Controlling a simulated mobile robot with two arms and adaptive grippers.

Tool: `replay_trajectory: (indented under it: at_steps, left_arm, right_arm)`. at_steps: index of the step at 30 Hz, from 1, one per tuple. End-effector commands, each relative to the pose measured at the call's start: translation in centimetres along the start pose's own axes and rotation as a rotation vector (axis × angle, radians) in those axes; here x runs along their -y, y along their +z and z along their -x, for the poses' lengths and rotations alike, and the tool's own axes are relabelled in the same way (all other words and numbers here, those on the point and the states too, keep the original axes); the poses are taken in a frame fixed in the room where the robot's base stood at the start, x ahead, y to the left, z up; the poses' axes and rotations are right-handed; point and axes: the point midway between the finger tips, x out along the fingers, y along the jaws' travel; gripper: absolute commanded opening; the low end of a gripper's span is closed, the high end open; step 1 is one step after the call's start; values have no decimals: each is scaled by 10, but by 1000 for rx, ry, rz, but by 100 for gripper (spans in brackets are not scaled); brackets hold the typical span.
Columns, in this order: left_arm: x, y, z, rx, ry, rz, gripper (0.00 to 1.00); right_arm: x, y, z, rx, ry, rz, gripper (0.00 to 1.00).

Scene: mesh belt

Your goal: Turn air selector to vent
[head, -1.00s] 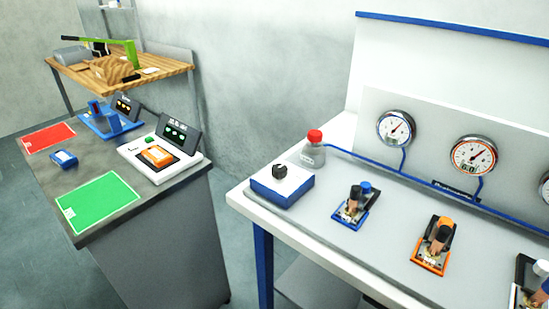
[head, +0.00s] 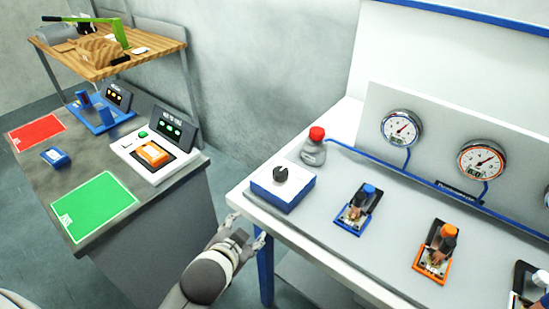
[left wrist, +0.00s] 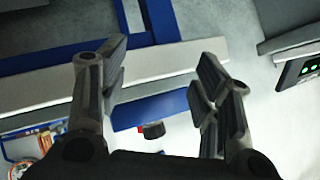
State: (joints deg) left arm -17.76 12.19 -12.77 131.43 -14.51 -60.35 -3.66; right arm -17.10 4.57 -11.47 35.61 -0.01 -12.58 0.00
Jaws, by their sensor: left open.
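The air selector is most likely the black knob (head: 281,174) on a white box with blue sides (head: 273,195), at the near left corner of the white bench. I cannot read any vent marking on it. My left gripper (head: 247,229) is open and empty, just in front of the bench's left end, apart from the knob. In the left wrist view the open fingers (left wrist: 163,55) show with nothing between their tips. A small dark knob with a red side (left wrist: 152,130) shows between the finger bases.
Blue and orange clamp fixtures (head: 352,217) (head: 432,258) stand to the right. A gauge panel (head: 450,130) is behind. A grey counter (head: 88,165) stands left, across a gap.

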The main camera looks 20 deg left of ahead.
Motion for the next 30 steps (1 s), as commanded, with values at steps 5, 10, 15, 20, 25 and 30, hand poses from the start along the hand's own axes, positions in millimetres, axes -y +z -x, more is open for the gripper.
replay_trajectory:
  at_steps: [5, 10, 15, 20, 25, 30]
  left_arm:
    - [35, -103, 0, -320, -153, -180, 58]
    - [49, -196, 17, -637, -296, -399, 58]
    - [38, -284, 56, -986, -445, -700, 58]
    - [4, -335, 96, -1295, -558, -1038, 58]
    - [-39, -350, 118, -1569, -623, -1453, 58]
    - [-67, -332, 108, -1762, -596, -1918, 58]
  right_arm:
    - [0, 0, 1, 1, 0, 0, 58]
    - [0, 1, 1, 2, 0, 0, 58]
    - [0, 4, 1, 6, -1, 0, 58]
    - [0, 4, 2, 6, -1, 0, 58]
    - [0, 4, 2, 6, -1, 0, 58]
    - [0, 4, 2, 6, 0, 0, 58]
